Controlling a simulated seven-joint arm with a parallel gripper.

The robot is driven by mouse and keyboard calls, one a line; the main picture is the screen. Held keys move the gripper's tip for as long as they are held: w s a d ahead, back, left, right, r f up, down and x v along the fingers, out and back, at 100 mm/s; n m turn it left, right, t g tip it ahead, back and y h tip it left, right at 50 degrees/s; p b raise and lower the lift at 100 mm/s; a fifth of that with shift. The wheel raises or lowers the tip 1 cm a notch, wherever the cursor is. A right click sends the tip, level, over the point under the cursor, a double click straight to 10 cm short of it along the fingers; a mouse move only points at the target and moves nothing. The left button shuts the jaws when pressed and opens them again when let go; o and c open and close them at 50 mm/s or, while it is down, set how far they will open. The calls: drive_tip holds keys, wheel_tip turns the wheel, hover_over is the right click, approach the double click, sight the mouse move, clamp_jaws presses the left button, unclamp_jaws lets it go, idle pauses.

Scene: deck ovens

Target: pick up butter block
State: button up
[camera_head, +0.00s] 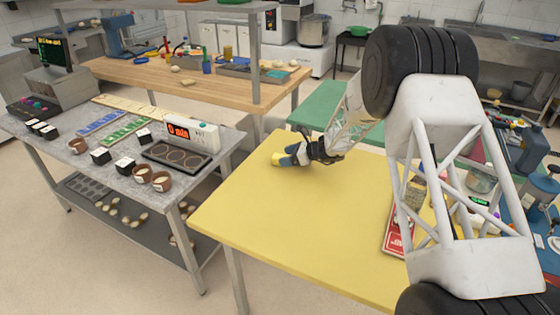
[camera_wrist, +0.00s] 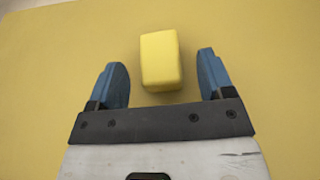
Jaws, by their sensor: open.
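The butter block (camera_wrist: 161,60) is a small yellow block on the yellow tabletop (camera_head: 255,205). In the wrist view it lies between the two blue fingers of my gripper (camera_wrist: 163,78), with a gap on each side. Its far end reaches past the fingertips. In the head view my gripper (camera_head: 281,158) is low over the far left part of the yellow table, and the butter block (camera_head: 276,158) shows only partly beside the fingers. My gripper is open and holds nothing.
A red box (camera_head: 398,232) and other goods lie on the right of the yellow table, partly behind my arm. A grey table (camera_head: 100,170) with a timer (camera_head: 192,133) and a dark tray stands to the left. The yellow table's front is clear.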

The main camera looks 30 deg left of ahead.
sight(280, 156)
drive_tip(key=shift+x, duration=1.65)
drive_tip(key=c, duration=1)
